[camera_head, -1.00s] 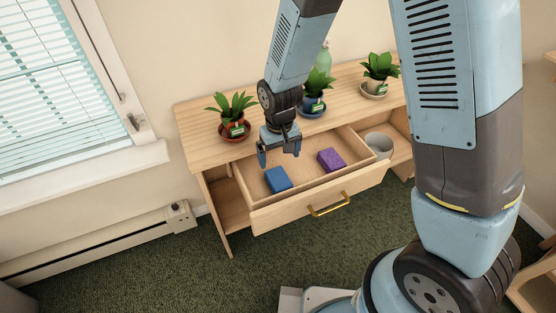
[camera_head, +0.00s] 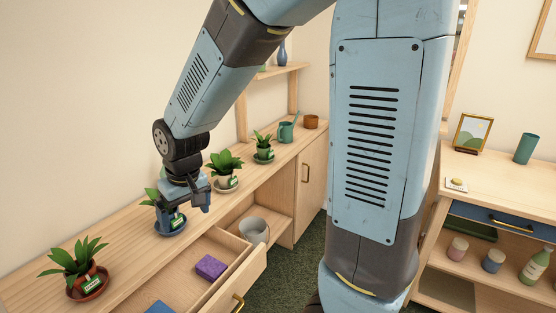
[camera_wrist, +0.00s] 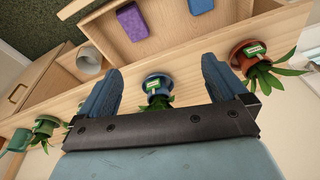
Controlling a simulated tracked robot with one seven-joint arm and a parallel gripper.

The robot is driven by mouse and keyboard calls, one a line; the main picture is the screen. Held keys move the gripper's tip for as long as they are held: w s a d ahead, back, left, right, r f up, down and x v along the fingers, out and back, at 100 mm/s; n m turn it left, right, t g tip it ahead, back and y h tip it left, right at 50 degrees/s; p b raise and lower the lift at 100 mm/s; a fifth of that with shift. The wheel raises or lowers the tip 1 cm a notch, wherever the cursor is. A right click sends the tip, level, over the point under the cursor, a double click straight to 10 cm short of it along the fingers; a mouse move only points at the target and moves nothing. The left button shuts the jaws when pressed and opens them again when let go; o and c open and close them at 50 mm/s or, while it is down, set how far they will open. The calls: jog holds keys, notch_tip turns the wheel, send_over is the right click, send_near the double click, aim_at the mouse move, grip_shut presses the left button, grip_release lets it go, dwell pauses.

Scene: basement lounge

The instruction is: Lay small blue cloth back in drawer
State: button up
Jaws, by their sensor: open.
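The small blue cloth (camera_head: 160,307) lies folded in the open drawer (camera_head: 226,244), cut off by the lower edge of the head view. It also shows in the wrist view (camera_wrist: 201,5), at the top edge. A purple folded cloth (camera_head: 210,267) lies in the same drawer, to the right of the blue one. My gripper (camera_head: 192,208) is open, with nothing between its fingers. It is above the cabinet top near the middle potted plant (camera_head: 172,219), behind the drawer. In the wrist view that plant's blue pot (camera_wrist: 157,86) shows between the two fingers.
More potted plants stand along the cabinet top, one in a red pot (camera_head: 88,284) and one in a white pot (camera_head: 226,181). A grey bucket (camera_head: 254,230) sits in the open bay beside the drawer.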

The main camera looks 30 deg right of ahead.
jog(key=s+d+r+m+t+h, duration=0.1)
jog(key=s+d+r+m+t, duration=0.2)
jog(key=s+d+r, duration=1)
jog(key=d+r, duration=0.3)
jog(key=d, duration=0.1)
jog(key=shift+s+d+m+t, duration=0.2)
jog(key=shift+s+m+t, duration=0.2)
jog(key=shift+w, duration=0.1)
jog(key=shift+c, duration=0.3)
